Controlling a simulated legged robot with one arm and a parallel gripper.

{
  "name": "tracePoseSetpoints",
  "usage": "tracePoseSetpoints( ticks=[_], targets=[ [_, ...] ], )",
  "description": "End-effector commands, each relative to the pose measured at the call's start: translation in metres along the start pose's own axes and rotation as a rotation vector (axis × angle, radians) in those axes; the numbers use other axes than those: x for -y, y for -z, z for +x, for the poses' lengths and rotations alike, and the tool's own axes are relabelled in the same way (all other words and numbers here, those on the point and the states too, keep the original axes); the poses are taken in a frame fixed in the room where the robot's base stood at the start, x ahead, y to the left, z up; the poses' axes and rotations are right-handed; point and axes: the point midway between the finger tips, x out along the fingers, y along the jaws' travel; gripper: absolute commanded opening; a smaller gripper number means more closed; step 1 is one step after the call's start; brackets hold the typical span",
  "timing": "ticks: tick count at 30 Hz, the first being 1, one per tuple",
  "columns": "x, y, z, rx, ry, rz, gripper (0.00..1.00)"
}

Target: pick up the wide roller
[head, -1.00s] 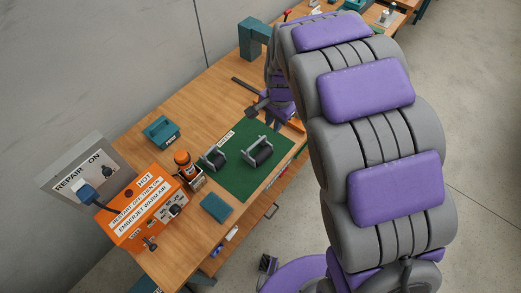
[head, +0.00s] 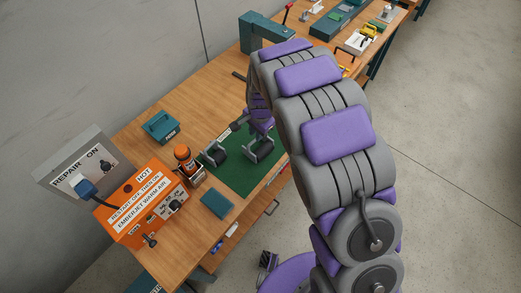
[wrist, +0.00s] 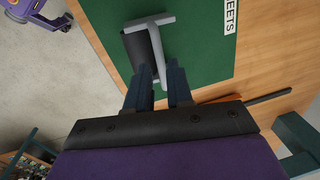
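Two dark rollers in grey frames lie on the green mat (head: 232,184). The right one, which looks like the wide roller (head: 264,150), is partly hidden by my gripper in the head view. The other roller (head: 214,156) lies to its left. In the wrist view one roller (wrist: 138,50) lies ahead of the fingertips, with part of its grey frame reaching back between them. My gripper (wrist: 160,75) is open; its two dark fingers stand apart, above the mat. I cannot tell whether they touch the frame.
An orange heater box (head: 140,208), an orange bottle (head: 184,158), a teal box (head: 161,128) and a teal pad (head: 217,204) stand left of the mat. A teal press-like stand (head: 262,30) is behind. Long dark bars (wrist: 270,96) lie near the mat.

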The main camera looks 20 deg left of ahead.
Motion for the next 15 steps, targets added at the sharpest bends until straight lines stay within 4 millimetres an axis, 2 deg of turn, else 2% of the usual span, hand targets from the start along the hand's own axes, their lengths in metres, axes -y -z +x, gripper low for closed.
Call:
tracePoseSetpoints(
  ticks=[8, 15],
  targets=[
    [-0.001, 0.001, 0.02, 0.001, 0.002, 0.001, 0.21],
    [0.0, 0.0, 0.055, 0.004, -0.002, 0.001, 0.21]
  ],
)
